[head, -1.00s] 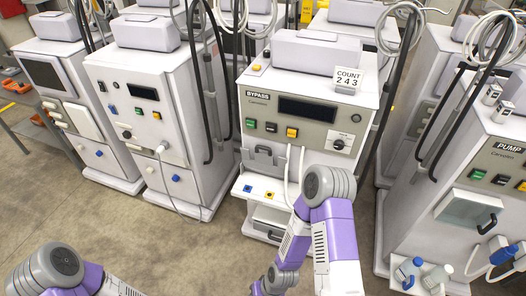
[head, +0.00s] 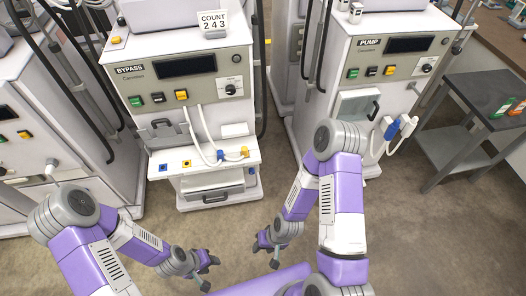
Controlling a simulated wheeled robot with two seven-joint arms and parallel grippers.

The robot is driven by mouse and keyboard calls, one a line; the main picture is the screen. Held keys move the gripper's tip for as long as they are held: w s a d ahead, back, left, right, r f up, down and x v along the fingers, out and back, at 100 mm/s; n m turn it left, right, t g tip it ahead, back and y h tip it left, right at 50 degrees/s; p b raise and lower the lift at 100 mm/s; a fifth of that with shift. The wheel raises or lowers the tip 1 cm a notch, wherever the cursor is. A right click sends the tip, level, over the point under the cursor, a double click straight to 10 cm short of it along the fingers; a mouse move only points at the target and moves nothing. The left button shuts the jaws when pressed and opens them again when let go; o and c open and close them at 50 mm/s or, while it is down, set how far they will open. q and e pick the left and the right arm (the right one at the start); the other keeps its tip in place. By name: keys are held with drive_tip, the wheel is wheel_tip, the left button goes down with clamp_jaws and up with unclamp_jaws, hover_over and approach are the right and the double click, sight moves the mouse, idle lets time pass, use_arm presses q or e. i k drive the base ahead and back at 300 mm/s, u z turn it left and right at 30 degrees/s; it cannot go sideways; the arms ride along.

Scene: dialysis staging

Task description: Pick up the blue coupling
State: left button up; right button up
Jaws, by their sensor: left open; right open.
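A small blue coupling (head: 220,155) is at the end of a white hose on the BYPASS machine's white shelf (head: 218,172). A yellow coupling (head: 244,151) is to its right. Another blue piece (head: 391,131) shows on a white hose fitting at the side of the PUMP machine. My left gripper (head: 208,272) is open and empty, low in front of the BYPASS machine. My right gripper (head: 266,252) is open and empty, low and to its right. Both are apart from the couplings.
The BYPASS machine (head: 190,112) has a COUNT 243 card (head: 213,22) on top. Its shelf also has a blue port (head: 163,167) and a yellow port (head: 187,163). The PUMP machine (head: 390,67) stands right. A dark-topped table (head: 478,98) is further right. Floor between is clear.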

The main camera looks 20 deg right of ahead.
sight(220, 155)
drive_tip(key=z, duration=0.75)
drive_tip(key=i, duration=1.05)
drive_tip(key=u, duration=0.05)
